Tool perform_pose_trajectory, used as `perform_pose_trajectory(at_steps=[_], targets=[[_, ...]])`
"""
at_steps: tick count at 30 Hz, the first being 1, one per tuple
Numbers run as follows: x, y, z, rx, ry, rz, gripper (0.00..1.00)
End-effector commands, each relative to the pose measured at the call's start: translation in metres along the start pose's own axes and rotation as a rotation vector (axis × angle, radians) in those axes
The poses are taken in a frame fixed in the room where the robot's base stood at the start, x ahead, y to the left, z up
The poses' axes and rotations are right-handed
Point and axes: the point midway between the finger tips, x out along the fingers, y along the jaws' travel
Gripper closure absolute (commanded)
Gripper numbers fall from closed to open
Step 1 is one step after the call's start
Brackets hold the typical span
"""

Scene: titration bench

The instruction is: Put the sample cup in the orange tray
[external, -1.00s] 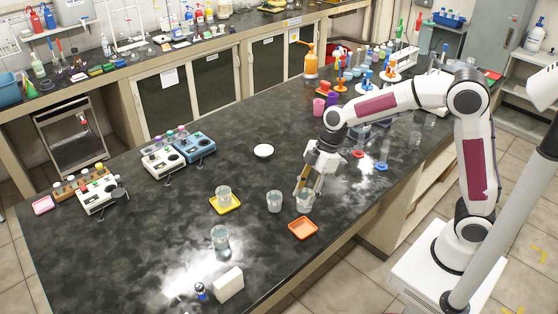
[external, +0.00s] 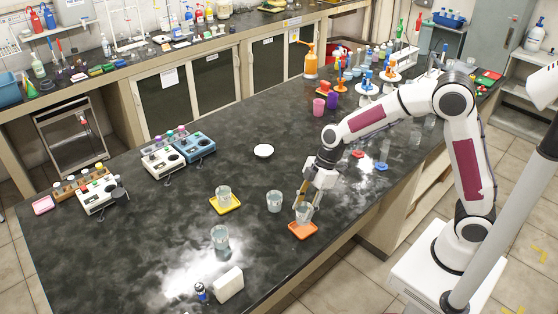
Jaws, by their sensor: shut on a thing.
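The orange tray (external: 297,232) lies near the front edge of the bench. My gripper (external: 304,208) points down over the tray and is shut on a clear sample cup (external: 304,214). The cup is upright and overlaps the tray's far part in the picture. I cannot tell whether its base touches the tray or hangs just above it.
A clear cup (external: 274,201) stands just left of my gripper. Another cup (external: 223,192) sits in a yellow tray (external: 226,208), and a third cup (external: 220,237) stands nearer the front. A white block (external: 229,285) is at the front edge.

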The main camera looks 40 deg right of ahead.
Motion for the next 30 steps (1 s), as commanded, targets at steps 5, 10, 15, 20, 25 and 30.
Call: perform_pose_trajectory(at_steps=[5,10,15,20,25,30], targets=[[0.001,0.000,0.000,0.000,0.001,0.001,0.87],[0.002,0.000,0.001,0.001,0.001,0.000,0.87],[0.013,-0.001,0.006,0.002,-0.002,-0.002,0.87],[0.028,0.000,0.012,0.002,-0.001,-0.002,0.87],[0.035,0.000,0.015,0.001,0.000,0.000,0.87],[0.035,0.001,0.015,0.001,0.000,0.001,0.87]])
